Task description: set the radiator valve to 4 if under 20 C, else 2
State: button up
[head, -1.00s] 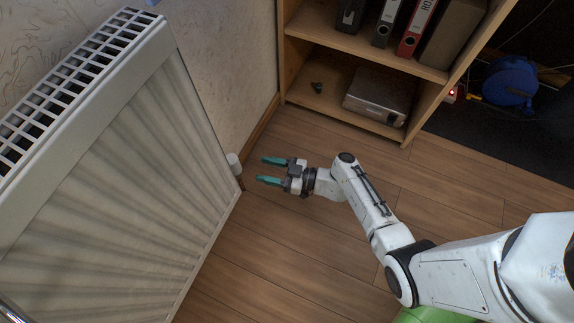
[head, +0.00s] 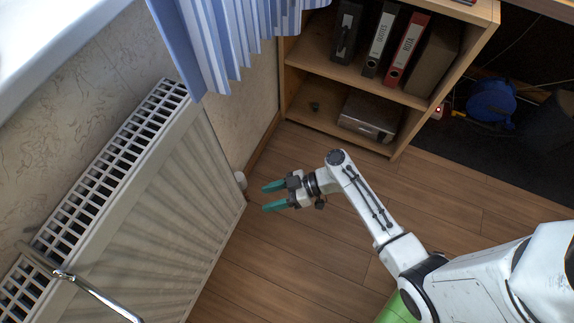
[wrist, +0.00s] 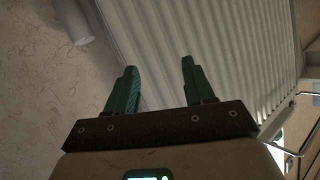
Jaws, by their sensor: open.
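The white radiator (head: 150,210) stands along the wall at the left, its grille on top. In the wrist view a pale cylinder, seemingly the valve knob (wrist: 73,22), is at the upper left, beyond the fingers. My gripper (head: 265,198) is open and empty, its teal fingers pointing left toward the knob with a gap between. In the wrist view my gripper (wrist: 159,66) has its fingers apart before the ribbed radiator panel. No temperature reading is visible.
A wooden shelf (head: 360,75) with binders and a metallic box (head: 369,115) stands at the back. A blue striped curtain (head: 225,40) hangs above the radiator. A shiny metal bar (head: 98,295) is at the lower left. The wooden floor (head: 285,255) around my gripper is clear.

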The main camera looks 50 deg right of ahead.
jog(key=s+r+g+h+p, duration=0.2)
jog(key=s+r+g+p, duration=0.2)
jog(key=r+p, duration=0.6)
jog(key=shift+s+r+m, duration=0.3)
jog(key=shift+s+r, duration=0.25)
jog(key=shift+s, duration=0.2)
jog(key=shift+d, duration=0.1)
